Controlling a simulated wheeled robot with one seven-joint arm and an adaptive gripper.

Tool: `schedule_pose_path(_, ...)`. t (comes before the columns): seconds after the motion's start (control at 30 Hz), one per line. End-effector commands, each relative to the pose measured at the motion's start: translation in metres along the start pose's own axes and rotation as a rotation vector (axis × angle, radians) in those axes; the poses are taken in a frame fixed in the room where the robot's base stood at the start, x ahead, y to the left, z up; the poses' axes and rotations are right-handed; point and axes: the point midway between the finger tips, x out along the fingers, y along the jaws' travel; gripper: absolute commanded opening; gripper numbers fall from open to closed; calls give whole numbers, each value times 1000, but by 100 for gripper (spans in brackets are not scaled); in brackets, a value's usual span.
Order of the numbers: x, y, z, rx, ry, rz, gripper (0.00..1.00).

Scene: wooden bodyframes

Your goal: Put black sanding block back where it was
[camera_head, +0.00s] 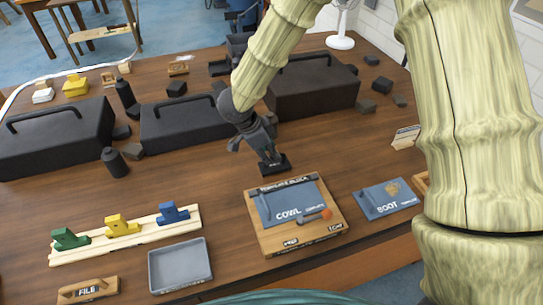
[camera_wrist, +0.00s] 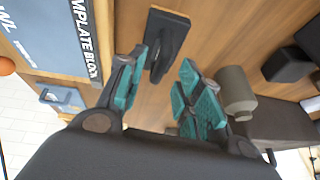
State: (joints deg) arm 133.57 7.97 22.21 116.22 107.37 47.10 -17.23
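The black sanding block (camera_head: 274,166) lies on the wooden table just behind the template block. It also shows in the wrist view (camera_wrist: 169,32), with its raised grip reaching toward the gap between my fingers. My gripper (camera_head: 266,150) is low over the sanding block, pointing down. In the wrist view my gripper (camera_wrist: 163,62) has its two teal-padded fingers apart, one on each side of the grip. The left finger appears very close to the grip; I cannot tell whether it touches.
The template block (camera_head: 333,222) with a blue cowl plate is just in front. A blue boot template (camera_head: 386,199) lies to its right. Black toolboxes (camera_head: 312,86) stand behind. A grey tray (camera_head: 180,266) and a rack of coloured blocks (camera_head: 126,232) are at front left.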

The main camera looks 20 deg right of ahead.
Motion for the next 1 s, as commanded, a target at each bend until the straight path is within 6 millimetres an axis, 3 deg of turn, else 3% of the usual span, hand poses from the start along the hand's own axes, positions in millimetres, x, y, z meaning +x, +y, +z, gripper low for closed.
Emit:
schedule_pose_path(0.2, -40, -1, 0, 2, -1, -3, 35)
schedule_pose_path(0.43, -74, -1, 0, 2, -1, -2, 35)
schedule_pose_path(0.63, -86, 0, 0, 0, 0, -1, 35)
schedule_pose_path(1.0, -87, 0, 0, 0, 0, 0, 35)
